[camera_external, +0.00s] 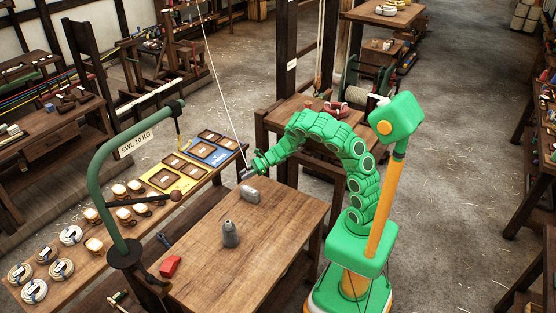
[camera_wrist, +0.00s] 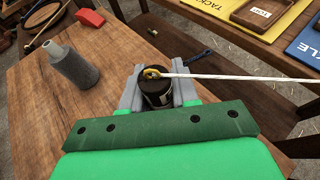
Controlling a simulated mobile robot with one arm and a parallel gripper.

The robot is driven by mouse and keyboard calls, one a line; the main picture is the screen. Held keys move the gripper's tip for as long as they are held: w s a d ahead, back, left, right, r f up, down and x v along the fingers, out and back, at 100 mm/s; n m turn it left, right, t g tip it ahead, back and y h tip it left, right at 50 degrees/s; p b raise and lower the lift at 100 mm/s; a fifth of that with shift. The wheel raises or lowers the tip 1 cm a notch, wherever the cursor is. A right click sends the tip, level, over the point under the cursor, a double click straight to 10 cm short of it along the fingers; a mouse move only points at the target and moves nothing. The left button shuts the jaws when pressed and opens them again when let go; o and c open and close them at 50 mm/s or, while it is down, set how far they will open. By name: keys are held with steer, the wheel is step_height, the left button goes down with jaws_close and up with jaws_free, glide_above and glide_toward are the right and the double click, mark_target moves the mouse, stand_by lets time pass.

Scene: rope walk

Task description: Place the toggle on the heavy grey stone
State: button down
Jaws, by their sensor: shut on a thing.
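My gripper (camera_wrist: 158,92) is shut on a dark cylinder (camera_wrist: 156,94) with a yellow eye on top and a white rope tied to it. This may be the toggle; I cannot tell for sure. In the external view my gripper (camera_external: 247,174) is above the far end of the wooden table. A rounded grey stone (camera_external: 250,191) lies on the table just below it; the gap between them is unclear. In the wrist view that stone is hidden. A grey bottle-shaped thing (camera_external: 230,235) stands upright nearer the middle; it also shows in the wrist view (camera_wrist: 77,67).
The white rope (camera_external: 222,90) runs up from my gripper. A bench with trays and rope coils (camera_external: 71,235) runs behind. The table's right part (camera_external: 285,225) is clear.

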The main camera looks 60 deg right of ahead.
mark_target(247, 190)
step_height(247, 190, down, 3)
steer(key=shift+w+d+f, duration=0.1)
steer(key=shift+d+f, duration=0.05)
steer(key=shift+f, duration=2.3)
steer(key=shift+f, duration=0.1)
steer(key=c, duration=0.8)
jaws_free()
steer(key=shift+c, duration=0.2)
steer(key=v, duration=0.3)
steer(key=shift+r, duration=0.4)
step_height(247, 190, up, 4)
steer(key=shift+f, duration=0.1)
steer(key=shift+r, duration=1.35)
